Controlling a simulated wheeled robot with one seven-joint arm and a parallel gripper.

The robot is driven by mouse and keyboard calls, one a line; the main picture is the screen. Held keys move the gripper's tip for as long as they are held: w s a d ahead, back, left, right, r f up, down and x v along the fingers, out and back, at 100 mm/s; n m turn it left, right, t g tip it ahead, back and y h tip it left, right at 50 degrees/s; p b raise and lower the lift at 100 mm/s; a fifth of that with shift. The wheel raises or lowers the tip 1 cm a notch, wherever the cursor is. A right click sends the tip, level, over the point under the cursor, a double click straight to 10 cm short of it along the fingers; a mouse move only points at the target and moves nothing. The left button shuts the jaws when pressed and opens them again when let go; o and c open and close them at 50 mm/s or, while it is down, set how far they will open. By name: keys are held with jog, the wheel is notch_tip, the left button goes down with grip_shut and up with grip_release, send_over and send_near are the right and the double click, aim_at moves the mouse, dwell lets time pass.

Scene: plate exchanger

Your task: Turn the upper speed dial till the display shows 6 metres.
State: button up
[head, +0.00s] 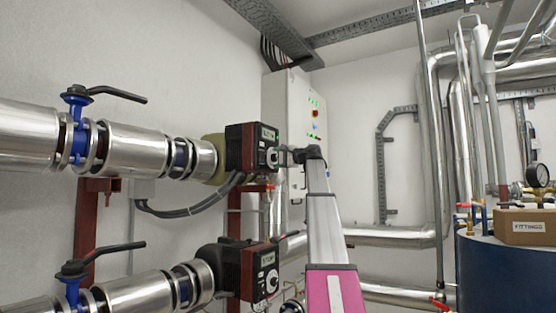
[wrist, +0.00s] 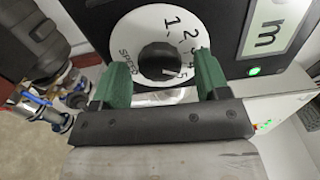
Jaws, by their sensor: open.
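The upper speed dial (wrist: 160,57) is a black round knob on a white disc (wrist: 128,36) marked SPEED and numbered 1 to 5. A pale mark on the knob points to the lower right, near the 4 and 5. My gripper (wrist: 159,68) is open, with one green finger on each side of the knob; contact cannot be told. The display (wrist: 268,36) shows an "m", and its number is out of view. In the head view, the upper pump head (head: 240,146) carries its display (head: 268,134) and dial (head: 272,157); my gripper (head: 283,157) is right at it.
A lower pump head (head: 250,272) with a similar dial sits below. Blue valves with black levers (head: 118,94) are on the pipes at left. A grey cabinet (head: 290,110) stands behind. A green light (wrist: 254,71) glows under the display.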

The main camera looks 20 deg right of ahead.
jog(key=v, duration=1)
jog(key=shift+s+d, duration=0.2)
jog(key=shift+s, duration=0.1)
jog(key=shift+d, duration=0.1)
